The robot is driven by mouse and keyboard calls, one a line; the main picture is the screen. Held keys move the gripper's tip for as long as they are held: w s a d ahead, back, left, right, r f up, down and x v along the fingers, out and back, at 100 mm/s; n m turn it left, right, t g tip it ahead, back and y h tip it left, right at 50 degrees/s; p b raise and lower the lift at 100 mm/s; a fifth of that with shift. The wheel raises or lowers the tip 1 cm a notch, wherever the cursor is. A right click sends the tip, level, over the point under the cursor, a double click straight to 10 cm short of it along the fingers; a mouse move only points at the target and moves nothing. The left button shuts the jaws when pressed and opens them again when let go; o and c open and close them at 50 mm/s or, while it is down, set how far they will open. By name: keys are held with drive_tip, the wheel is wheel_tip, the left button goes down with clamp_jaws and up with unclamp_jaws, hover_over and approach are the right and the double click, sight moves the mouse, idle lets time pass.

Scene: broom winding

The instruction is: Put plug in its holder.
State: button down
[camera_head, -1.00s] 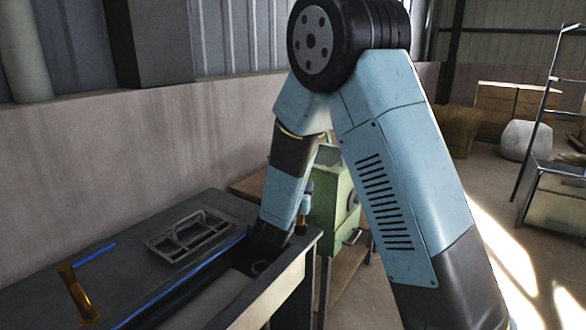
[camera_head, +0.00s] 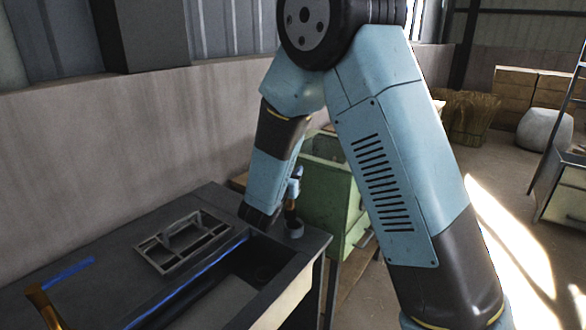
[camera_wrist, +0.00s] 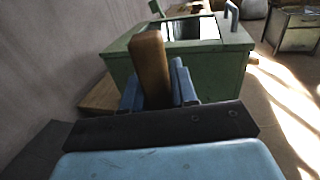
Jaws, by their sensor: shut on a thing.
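The plug (camera_wrist: 150,68) looks like a brown upright post. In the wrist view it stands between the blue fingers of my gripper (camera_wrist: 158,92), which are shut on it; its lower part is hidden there. In the head view my gripper (camera_head: 295,185) is near the far right corner of the dark bench. The plug's brown lower part (camera_head: 290,212) shows below the fingers. A small grey round piece (camera_head: 296,230) is at its foot, by the bench top. I cannot tell whether this is the holder or part of the plug, or whether the plug is seated.
The dark bench (camera_head: 215,200) has a sunken basin (camera_head: 225,292) with a blue edge. A grey frame with a handle (camera_head: 182,243) lies behind it, and a golden faucet-like piece (camera_head: 45,308) is at left. A green cabinet (camera_head: 330,190) stands just beyond the bench. The wall is behind.

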drive_tip(key=f, duration=0.2)
drive_tip(key=d+f, duration=0.1)
drive_tip(key=f, duration=0.1)
drive_tip(key=shift+w+f, duration=0.2)
drive_tip(key=shift+f, duration=0.15)
drive_tip(key=shift+s, duration=0.1)
idle(1.2)
drive_tip(key=shift+f, duration=0.5)
drive_tip(key=c, duration=1.2)
unclamp_jaws()
drive_tip(key=shift+o, duration=0.2)
drive_tip(key=v, duration=1.1)
